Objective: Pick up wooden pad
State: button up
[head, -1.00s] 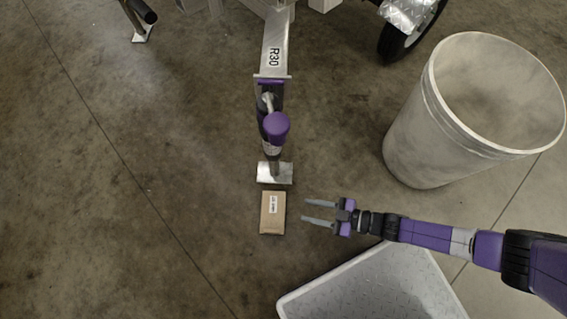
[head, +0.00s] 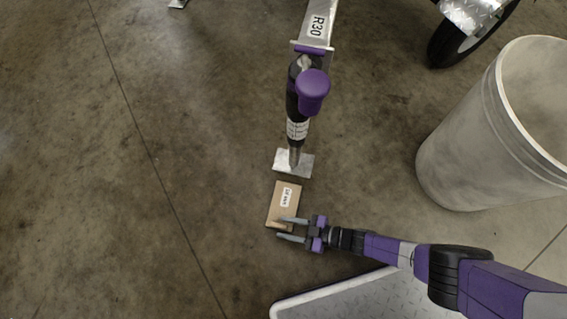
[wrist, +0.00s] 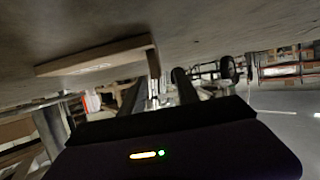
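The wooden pad (head: 283,203) is a light brown block with a white label, lying on the concrete floor. It sits just in front of the metal foot plate of the trailer jack. My gripper (head: 287,229) is open, with its fingers pointing left at the pad's near end. In the head view the upper finger overlaps the pad's near right corner; I cannot tell whether they touch. In the wrist view the pad (wrist: 95,56) shows at the upper left, beyond and beside the two dark fingers (wrist: 157,92).
The trailer jack (head: 298,110) with its purple knob and foot plate (head: 293,163) stands just beyond the pad. A large grey bin (head: 470,150) is at the right. A tread-plate surface (head: 350,300) lies below my arm. The floor at the left is clear.

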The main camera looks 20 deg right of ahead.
aim_at(280, 226)
jog(key=shift+b+x, duration=0.45)
jog(key=shift+x, duration=1.25)
jog(key=shift+d, duration=0.15)
grip_shut()
